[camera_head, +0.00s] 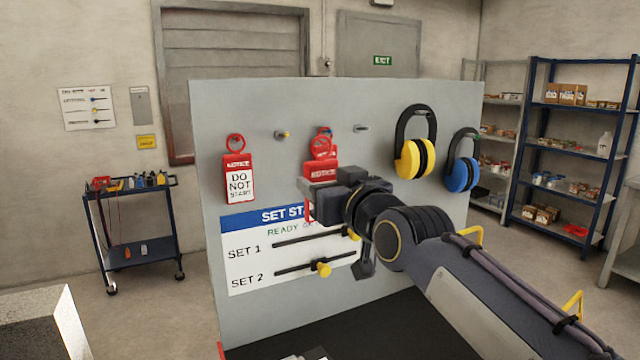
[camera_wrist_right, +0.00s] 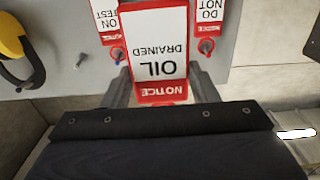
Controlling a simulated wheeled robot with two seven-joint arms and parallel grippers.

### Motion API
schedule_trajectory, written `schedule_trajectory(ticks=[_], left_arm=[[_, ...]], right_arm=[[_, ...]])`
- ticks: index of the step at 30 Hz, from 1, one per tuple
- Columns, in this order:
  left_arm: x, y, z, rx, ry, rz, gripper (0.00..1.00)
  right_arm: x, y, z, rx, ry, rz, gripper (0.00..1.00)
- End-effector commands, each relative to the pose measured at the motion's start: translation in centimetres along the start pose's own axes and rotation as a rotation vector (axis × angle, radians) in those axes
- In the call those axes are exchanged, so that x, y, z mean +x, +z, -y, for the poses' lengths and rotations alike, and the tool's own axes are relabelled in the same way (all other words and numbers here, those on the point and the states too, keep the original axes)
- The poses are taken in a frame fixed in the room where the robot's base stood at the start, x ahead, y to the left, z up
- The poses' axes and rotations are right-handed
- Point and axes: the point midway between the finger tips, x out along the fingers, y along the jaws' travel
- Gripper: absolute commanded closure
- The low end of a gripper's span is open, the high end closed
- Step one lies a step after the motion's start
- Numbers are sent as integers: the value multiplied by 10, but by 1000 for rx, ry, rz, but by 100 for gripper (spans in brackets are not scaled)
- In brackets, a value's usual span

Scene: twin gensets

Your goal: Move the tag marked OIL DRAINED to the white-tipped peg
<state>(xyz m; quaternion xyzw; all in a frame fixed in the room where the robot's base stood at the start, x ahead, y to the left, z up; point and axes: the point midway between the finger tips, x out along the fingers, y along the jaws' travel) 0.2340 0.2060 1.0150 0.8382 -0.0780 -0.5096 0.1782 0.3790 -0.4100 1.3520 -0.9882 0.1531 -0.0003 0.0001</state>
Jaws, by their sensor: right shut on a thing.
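My right gripper (camera_head: 318,186) is shut on the OIL DRAINED tag (camera_wrist_right: 158,55), a white tag with red ends, upside down in the right wrist view. In the head view its red top (camera_head: 320,171) and ring show above the fingers; its lower part is hidden. It is in front of the board, overlapping the DO NOT TEST tag (camera_wrist_right: 106,20) on a blue-tipped peg (camera_wrist_right: 118,52). A bare, pale-tipped peg (camera_head: 361,128) sticks out to the right; it also shows in the right wrist view (camera_wrist_right: 82,60). My left gripper is not in view.
The DO NOT START tag (camera_head: 238,180) hangs at the board's left. A bare yellowish-tipped peg (camera_head: 283,135) is beside it. Yellow earmuffs (camera_head: 408,158) and blue earmuffs (camera_head: 461,172) hang at right.

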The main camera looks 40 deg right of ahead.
Motion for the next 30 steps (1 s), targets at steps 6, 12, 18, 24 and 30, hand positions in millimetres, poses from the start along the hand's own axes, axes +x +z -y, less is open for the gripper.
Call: schedule_trajectory(ticks=[6,12,18,24,30], left_arm=[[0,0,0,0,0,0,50],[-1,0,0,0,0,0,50],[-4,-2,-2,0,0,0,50],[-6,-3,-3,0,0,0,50],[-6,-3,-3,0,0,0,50]], right_arm=[[0,0,0,0,0,0,68],[0,-2,0,0,0,0,68],[0,-7,0,0,0,0,68],[0,-13,0,-1,-1,1,68],[-2,-14,0,-1,0,0,68]])
